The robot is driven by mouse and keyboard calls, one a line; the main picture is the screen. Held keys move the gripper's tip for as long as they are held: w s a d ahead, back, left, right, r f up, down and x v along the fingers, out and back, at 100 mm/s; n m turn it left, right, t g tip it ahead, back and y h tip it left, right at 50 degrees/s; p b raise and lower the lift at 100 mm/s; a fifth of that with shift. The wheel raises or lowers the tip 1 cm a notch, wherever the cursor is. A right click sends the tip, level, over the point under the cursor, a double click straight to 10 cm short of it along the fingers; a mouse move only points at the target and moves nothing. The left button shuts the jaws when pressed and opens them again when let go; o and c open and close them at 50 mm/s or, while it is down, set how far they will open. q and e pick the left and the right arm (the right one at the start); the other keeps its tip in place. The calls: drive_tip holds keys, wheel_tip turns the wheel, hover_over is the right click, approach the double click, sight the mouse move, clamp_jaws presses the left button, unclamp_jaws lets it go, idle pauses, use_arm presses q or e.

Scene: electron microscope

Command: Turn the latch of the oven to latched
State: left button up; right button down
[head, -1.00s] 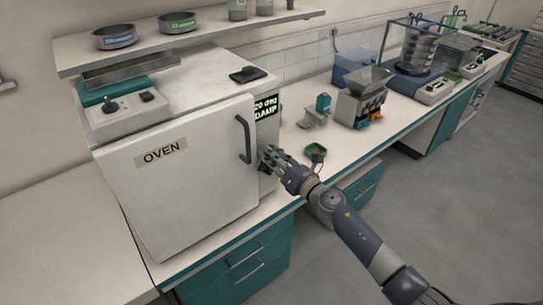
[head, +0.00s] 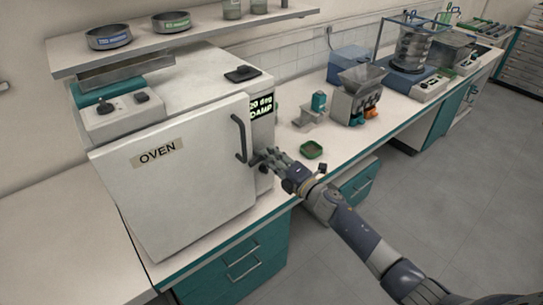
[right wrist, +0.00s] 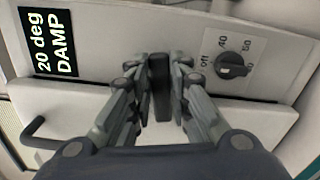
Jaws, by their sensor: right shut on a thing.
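The white oven (head: 190,185) stands on the bench at left, its door facing me with a dark bar handle (head: 240,138). My right gripper (head: 266,160) is at the oven's front right, just right of that handle. In the right wrist view its fingers (right wrist: 161,95) are shut on a dark upright piece, the latch (right wrist: 160,75), at the edge between front panel and door. In the head view the latch is mostly hidden. My left gripper is not in view.
A dial (right wrist: 235,65) marked off and with numbers sits right of the latch in the wrist view. A display (right wrist: 50,42) reads 20 deg DAMP. A green dish (head: 312,150) lies on the bench right of my gripper. Other equipment stands farther back.

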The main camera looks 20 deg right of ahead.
drive_tip(key=shift+f+m, duration=0.2)
drive_tip(key=shift+m, duration=0.9)
drive_tip(key=c, duration=1.5)
unclamp_jaws()
drive_tip(key=v, duration=1.2)
